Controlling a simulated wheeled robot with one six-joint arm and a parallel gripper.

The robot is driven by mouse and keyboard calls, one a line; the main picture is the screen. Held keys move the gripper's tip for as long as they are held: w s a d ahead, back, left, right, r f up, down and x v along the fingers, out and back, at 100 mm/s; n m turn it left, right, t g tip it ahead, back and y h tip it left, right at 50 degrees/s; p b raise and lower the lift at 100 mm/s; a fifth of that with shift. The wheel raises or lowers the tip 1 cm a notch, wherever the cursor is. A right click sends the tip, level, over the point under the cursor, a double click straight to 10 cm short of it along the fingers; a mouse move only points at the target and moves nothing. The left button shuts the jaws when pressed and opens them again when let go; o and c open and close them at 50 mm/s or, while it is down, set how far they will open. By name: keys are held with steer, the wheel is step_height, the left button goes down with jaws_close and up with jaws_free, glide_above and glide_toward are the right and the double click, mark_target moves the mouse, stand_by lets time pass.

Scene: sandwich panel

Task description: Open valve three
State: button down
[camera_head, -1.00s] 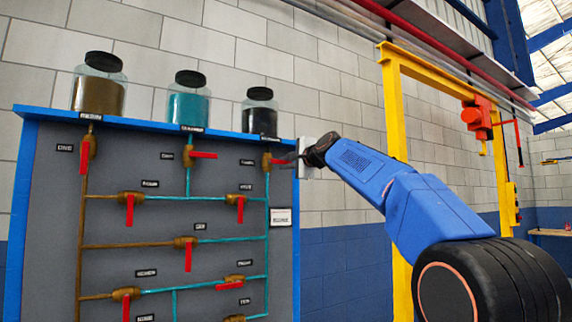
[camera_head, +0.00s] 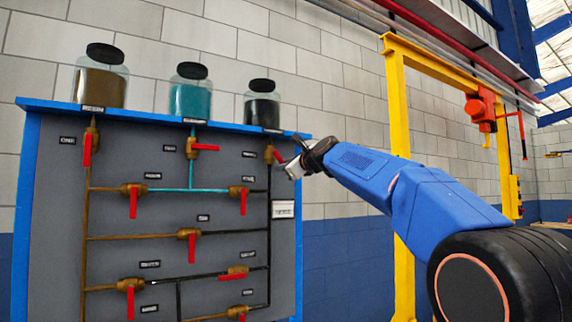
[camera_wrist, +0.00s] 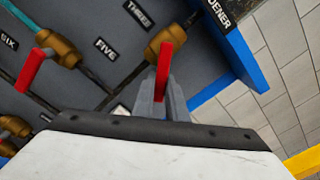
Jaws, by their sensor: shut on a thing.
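Valve three is a brass valve (camera_wrist: 166,42) with a red handle, beside the "THREE" label in the wrist view. In the head view, valve three (camera_head: 269,153) is at the top right of the panel, under the black jar (camera_head: 262,106). Its red handle (camera_wrist: 163,62) lies between the grey fingers of my gripper (camera_wrist: 163,88), which are shut on it. In the head view the handle slants down to the right, and my gripper (camera_head: 284,164) meets it at the panel's right side. The fingers partly hide the handle's far end.
The grey panel (camera_head: 60,200) has a blue frame and several other red-handled valves. Valve five (camera_wrist: 58,47) is close by in the wrist view. Brown (camera_head: 98,107) and teal (camera_head: 188,103) jars stand on top. A yellow frame (camera_head: 399,110) stands behind my arm.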

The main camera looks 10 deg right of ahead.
steer(key=shift+s+a+f+m, duration=0.2)
steer(key=shift+a+m, duration=0.3)
steer(key=shift+m, duration=0.8)
steer(key=shift+s+a+f+m, duration=0.1)
steer(key=shift+a+f+m, duration=0.3)
steer(key=shift+m, duration=0.9)
steer(key=shift+s+a+f+m, duration=0.15)
steer(key=shift+a+m, duration=0.5)
steer(key=shift+m, duration=0.65)
steer(key=c, duration=1.8)
jaws_free()
steer(key=shift+r, duration=0.1)
steer(key=shift+o, duration=0.2)
steer(key=shift+s, duration=0.1)
steer(key=v, duration=1.7)
steer(key=shift+s, duration=0.15)
